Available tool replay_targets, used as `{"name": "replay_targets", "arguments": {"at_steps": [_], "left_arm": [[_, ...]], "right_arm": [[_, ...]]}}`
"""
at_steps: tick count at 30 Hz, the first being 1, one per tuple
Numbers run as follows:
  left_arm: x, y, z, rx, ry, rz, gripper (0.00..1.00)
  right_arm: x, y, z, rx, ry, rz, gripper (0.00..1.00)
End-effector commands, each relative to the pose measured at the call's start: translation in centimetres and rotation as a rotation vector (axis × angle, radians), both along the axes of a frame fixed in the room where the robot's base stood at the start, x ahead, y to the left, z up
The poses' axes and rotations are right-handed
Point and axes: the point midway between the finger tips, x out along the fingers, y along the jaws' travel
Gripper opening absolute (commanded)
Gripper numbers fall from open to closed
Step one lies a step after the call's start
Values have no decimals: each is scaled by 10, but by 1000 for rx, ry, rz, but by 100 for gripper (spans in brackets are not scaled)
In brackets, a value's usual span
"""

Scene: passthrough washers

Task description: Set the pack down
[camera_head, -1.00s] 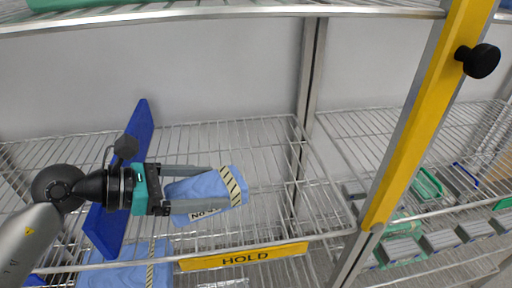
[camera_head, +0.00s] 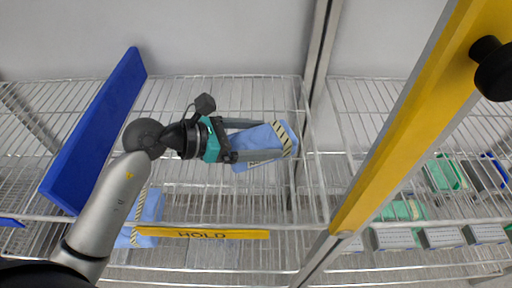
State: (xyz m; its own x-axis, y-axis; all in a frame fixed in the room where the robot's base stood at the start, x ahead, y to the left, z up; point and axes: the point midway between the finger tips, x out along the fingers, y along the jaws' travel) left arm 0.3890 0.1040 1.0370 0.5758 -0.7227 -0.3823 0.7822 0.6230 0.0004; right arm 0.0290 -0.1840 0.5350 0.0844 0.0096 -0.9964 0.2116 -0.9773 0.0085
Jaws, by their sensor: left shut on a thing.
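The pack (camera_head: 259,140) is a light blue wrapped bundle with a black-and-cream striped band at its right end. My left gripper (camera_head: 282,141) is shut on it, with one finger along its far side and one along its near side. The pack is over the wire shelf (camera_head: 200,196) that carries the yellow HOLD label (camera_head: 203,233). I cannot tell whether the pack touches the wires. My right gripper is not in view.
A blue divider panel (camera_head: 98,130) stands to the left. Another light blue pack (camera_head: 149,208) shows lower down behind the shelf front. A yellow post (camera_head: 415,110) with a black knob (camera_head: 492,68) stands at right. Grey and green trays (camera_head: 405,208) lie beyond it. Wire right of the pack is bare.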

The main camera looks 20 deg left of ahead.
Motion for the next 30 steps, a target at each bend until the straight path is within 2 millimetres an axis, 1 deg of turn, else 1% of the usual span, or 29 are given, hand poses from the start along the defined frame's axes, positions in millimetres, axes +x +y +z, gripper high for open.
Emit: {"name": "replay_targets", "arguments": {"at_steps": [3,7,9,16,20,21,23,24,30], "left_arm": [[0,0,-17,-4,3,2,16],[0,0,-33,-4,0,1,16],[0,0,-37,-4,-1,2,16],[0,0,-36,-2,-2,1,16],[0,0,-40,-1,-2,1,16],[0,0,-41,-1,1,0,92],[0,0,-40,-1,1,0,99],[0,0,-40,-1,1,0,100],[0,0,-40,-1,1,0,100]], "right_arm": [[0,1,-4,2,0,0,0],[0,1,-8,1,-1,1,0],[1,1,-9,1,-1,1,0],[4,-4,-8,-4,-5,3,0],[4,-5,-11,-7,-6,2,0],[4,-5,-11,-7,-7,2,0],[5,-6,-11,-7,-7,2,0],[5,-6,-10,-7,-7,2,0],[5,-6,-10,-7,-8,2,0]]}}
